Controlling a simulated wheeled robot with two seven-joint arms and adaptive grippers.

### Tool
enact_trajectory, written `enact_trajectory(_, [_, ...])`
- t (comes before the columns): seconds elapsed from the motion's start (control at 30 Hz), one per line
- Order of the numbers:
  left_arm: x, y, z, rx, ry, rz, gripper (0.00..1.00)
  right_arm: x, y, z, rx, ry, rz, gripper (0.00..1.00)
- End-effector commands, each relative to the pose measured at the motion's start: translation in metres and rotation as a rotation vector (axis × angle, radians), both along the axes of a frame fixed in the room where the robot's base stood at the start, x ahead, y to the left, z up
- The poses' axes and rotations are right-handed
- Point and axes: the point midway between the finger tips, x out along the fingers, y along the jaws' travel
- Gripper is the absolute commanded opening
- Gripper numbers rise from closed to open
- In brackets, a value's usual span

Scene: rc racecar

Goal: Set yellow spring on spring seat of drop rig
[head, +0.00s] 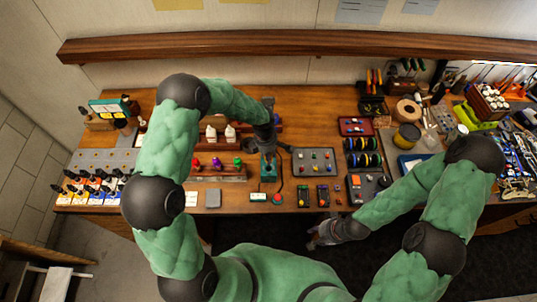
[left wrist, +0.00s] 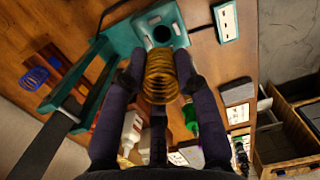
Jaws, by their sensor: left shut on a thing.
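A yellow spring (left wrist: 160,80) is between the two dark fingers of my left gripper (left wrist: 159,62), which is shut on it. The teal drop rig (left wrist: 125,38) shows just beyond the spring in the left wrist view. A dark round hole (left wrist: 162,34) is in its block, beyond the spring's far end. I cannot tell whether the spring touches the block. In the head view my left gripper (head: 268,150) is over the teal rig (head: 269,173), and the spring cannot be made out. My right gripper (head: 324,236) is low at the table's front edge, its fingers unclear.
A wooden rack (head: 222,178) with coloured items stands left of the rig. A blue spring (left wrist: 36,78) shows in the left wrist view. A grey tray (head: 314,168) and a red button (head: 277,198) are close to the rig. White bottles (head: 230,133) stand behind the rack.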

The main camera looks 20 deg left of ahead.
Motion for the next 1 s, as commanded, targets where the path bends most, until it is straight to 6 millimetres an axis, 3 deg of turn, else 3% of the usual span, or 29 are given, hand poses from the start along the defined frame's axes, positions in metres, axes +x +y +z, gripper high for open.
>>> enact_trajectory(0.37, [0.000,0.000,-0.001,0.003,-0.001,-0.001,0.16,0.000,0.000,-0.004,0.000,-0.001,0.000,0.40])
enact_trajectory(0.57, [0.000,0.000,-0.004,0.012,-0.001,-0.003,0.16,0.001,0.000,-0.018,0.000,-0.001,0.000,0.40])
enact_trajectory(1.0, [0.000,0.000,-0.033,0.012,0.000,-0.002,0.16,0.000,0.000,-0.055,0.000,-0.001,0.000,0.40])
